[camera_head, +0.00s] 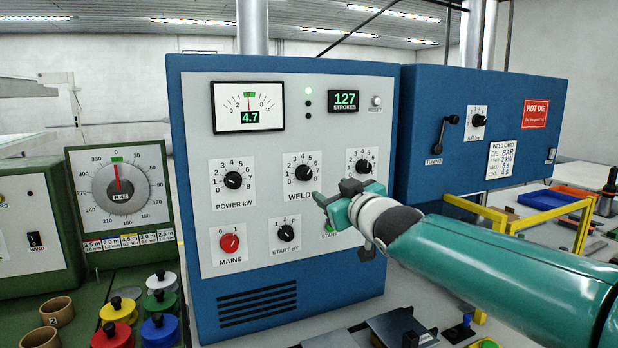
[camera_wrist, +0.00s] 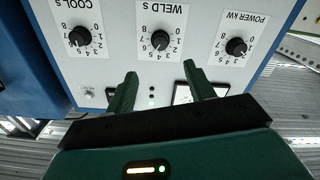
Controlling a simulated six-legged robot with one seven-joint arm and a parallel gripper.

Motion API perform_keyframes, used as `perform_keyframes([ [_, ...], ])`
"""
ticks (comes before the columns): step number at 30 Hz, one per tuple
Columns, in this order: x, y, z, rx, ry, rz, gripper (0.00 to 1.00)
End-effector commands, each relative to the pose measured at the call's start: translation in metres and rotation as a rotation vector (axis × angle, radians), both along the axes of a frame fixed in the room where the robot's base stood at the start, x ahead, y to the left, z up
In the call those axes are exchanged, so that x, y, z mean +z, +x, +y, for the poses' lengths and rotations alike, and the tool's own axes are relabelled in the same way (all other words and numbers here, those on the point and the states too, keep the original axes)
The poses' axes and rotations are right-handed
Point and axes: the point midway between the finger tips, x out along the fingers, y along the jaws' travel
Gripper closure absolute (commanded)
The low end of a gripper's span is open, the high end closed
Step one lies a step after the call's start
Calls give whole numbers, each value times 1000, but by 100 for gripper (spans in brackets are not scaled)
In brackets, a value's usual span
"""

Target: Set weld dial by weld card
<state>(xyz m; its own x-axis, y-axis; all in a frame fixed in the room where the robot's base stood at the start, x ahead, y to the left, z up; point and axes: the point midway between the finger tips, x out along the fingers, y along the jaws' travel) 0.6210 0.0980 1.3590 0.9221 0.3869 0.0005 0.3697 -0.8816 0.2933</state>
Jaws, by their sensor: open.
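The weld dial is a black knob (camera_head: 303,173) on a white plate labelled WELD S, at the middle of the blue and grey welder's front. It also shows upside down in the wrist view (camera_wrist: 160,40); I cannot read its pointer surely. The weld card (camera_head: 502,159) hangs on the blue cabinet at right; it names BAR and seems to list 2 kW, but its lower lines are too small to read surely. My gripper (camera_head: 334,194) is open and empty, in front of the panel and lower right of the dial in the head view. In the wrist view its fingers (camera_wrist: 160,74) point towards the dial, apart from it.
The POWER kW knob (camera_head: 233,180) is left of the dial and the COOL S knob (camera_head: 363,166) right. The red MAINS knob (camera_head: 229,242) and START BY knob (camera_head: 286,233) sit below. My gripper partly covers the START area. Yellow rails (camera_head: 550,215) stand at right.

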Motion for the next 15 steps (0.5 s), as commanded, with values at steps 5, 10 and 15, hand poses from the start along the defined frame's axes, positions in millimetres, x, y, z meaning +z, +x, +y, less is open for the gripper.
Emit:
perform_keyframes([
  [5,0,10,7,3,-1,0,46],
  [10,1,19,12,2,-2,-2,46],
  [15,1,27,14,2,1,-1,46],
])
